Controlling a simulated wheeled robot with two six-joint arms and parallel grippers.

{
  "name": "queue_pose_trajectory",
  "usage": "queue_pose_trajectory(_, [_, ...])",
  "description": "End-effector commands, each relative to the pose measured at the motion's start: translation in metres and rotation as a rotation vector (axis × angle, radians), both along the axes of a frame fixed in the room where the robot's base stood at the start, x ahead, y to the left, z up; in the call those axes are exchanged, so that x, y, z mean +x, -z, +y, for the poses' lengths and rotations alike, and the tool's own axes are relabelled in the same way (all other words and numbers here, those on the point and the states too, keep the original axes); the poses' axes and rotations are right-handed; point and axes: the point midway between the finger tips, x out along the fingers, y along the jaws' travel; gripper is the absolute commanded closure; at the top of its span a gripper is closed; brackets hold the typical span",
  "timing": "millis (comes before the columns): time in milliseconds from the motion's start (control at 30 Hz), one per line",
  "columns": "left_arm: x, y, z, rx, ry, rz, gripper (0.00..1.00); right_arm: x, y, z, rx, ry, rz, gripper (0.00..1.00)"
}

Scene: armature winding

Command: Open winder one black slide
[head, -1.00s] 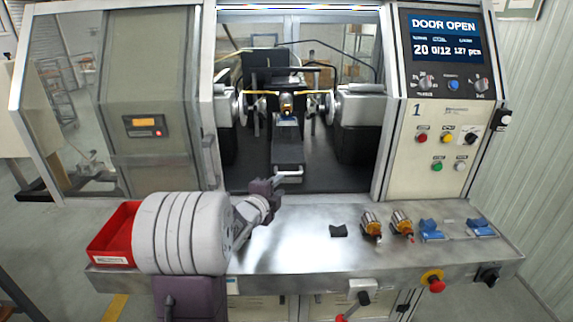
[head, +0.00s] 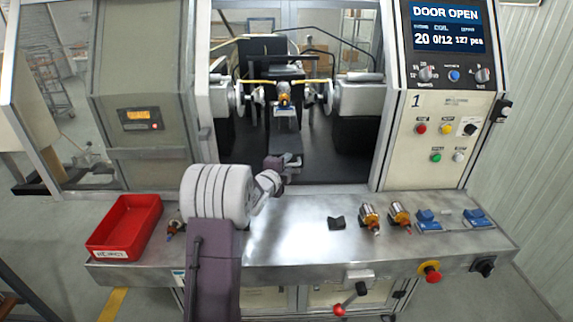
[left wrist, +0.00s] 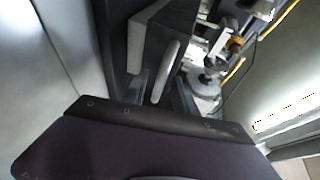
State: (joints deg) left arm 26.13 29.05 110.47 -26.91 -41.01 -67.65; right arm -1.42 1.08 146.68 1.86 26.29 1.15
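Winder one is the machine with the panel marked 1 (head: 430,110); its door opening is clear. Its black slide lies low in the middle of the opening, mostly hidden behind my left gripper (head: 287,165) in the head view. The left wrist view shows the slide's dark block (left wrist: 143,45) with a pale bar handle (left wrist: 167,72) on its front. My left gripper is right at the handle end of the slide. Its fingers are hidden, so I cannot tell whether it is open or shut. An armature (head: 284,98) sits above the slide between the two side heads. My right gripper is out of view.
A steel shelf (head: 290,225) runs along the front.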

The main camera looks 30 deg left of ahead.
Motion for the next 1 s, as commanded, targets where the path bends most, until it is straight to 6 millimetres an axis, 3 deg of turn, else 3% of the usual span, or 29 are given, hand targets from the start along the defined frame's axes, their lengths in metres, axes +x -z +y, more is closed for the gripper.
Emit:
queue_pose_trajectory(100, [-0.0003,0.0003,0.0000,0.000,0.000,0.000,0.69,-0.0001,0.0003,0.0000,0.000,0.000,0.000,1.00])
queue_pose_trajectory(200, [-0.0003,0.0001,0.0000,0.000,0.000,0.000,0.97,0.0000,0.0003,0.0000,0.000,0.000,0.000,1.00])
queue_pose_trajectory(233, [-0.0004,0.0001,0.0000,0.000,0.000,0.000,1.00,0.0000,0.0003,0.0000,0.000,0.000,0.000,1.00])
queue_pose_trajectory(1000, [-0.0008,0.0007,0.0000,0.000,0.000,0.002,1.00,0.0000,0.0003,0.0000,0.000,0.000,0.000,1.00])
